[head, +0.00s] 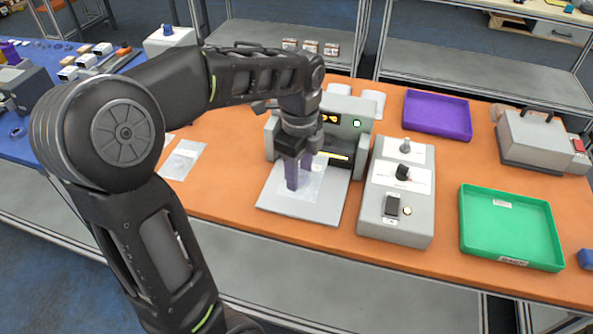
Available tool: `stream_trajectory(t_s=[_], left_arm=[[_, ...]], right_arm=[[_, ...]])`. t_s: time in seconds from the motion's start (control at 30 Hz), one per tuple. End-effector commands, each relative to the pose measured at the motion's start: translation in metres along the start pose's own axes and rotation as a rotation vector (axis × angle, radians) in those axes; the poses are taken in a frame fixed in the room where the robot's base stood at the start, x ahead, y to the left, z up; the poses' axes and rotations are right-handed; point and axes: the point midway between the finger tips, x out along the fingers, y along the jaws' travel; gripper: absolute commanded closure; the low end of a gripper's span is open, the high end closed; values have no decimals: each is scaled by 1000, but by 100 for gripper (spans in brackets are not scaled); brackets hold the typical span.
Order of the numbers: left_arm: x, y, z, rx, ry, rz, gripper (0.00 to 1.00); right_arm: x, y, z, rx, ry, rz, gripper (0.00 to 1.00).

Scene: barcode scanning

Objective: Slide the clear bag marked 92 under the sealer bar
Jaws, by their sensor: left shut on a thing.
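The sealer (352,124) is a grey machine with a lit display and a dark slot with a glowing yellow strip, its bar. A flat grey plate (328,206) extends in front of it. A clear bag (315,186) lies on this plate, its far side close to the bar. My left gripper (298,184) points down over the bag with its purple fingers shut on the bag. Any mark on the bag is too small to read, and the gripper hides part of it. My right gripper does not show.
Another clear bag (183,160) lies left on the orange table. A grey control box (397,198) with knobs stands right of the sealer. A purple tray (437,114), a green tray (511,228) and a grey device (536,139) are further right.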

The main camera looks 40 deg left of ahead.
Motion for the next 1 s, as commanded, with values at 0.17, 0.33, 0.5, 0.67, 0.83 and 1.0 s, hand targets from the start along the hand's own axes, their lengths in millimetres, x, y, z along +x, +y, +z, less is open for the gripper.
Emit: stream_trajectory(t_s=[0.17, 0.33, 0.5, 0.67, 0.83, 1.0], left_arm=[[0, 0, 0, 1, 0, 0, 100], [4, 0, 0, 2, 0, 0, 100], [14, 0, 0, 2, 0, 0, 100], [28, 0, 0, 3, 0, 0, 100], [43, 0, 0, 3, 0, 1, 100], [58, 0, 0, 3, 0, 1, 100]], right_arm=[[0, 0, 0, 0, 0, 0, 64], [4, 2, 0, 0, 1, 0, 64], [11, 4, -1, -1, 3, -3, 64], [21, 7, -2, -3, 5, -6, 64], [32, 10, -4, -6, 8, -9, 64], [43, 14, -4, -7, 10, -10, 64]])
